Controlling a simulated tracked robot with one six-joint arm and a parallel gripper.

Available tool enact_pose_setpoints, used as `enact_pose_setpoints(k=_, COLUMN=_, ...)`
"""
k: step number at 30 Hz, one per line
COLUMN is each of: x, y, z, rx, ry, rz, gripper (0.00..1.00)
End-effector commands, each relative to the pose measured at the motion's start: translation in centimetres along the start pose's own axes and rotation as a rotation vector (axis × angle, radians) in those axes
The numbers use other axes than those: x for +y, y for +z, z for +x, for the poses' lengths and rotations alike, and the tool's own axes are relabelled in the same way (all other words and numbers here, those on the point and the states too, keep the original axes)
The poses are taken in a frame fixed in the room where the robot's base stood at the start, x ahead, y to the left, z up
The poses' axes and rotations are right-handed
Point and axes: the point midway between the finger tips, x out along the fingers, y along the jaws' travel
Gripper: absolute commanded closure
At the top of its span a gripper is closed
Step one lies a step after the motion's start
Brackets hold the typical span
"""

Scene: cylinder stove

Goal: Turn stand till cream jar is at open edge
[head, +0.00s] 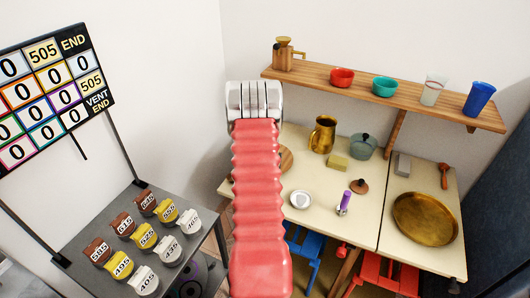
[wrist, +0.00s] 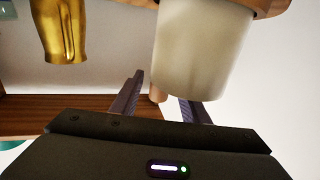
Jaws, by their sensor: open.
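The cream jar (wrist: 203,50) fills the upper middle of the wrist view, which looks upside down. It stands on a round wooden stand (wrist: 272,7), whose edge shows at the top. In the head view only a slice of a wooden disc, probably this stand (head: 287,160), shows beside my red arm; the jar is hidden there. My gripper (wrist: 160,90) is open, its two grey fingers pointing toward the jar and stand. A small pale peg-like piece (wrist: 157,94) shows between the fingers; whether they touch it I cannot tell. My gripper is hidden in the head view.
A brass jug (head: 322,134) stands right of the stand and shows in the wrist view (wrist: 63,30). A wooden shelf (head: 385,93) with cups hangs above.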

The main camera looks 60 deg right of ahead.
Motion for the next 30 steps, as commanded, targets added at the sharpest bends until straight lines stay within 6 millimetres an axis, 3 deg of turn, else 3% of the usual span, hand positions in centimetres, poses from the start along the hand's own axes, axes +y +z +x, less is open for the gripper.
enact_pose_setpoints(k=21, x=-0.2, y=0.1, z=-11.2, rx=-0.001, ry=-0.003, rz=-0.001, gripper=0.59)
enact_pose_setpoints(k=30, x=-0.1, y=0.0, z=-13.0, rx=0.002, ry=-0.001, rz=0.0, gripper=0.59)
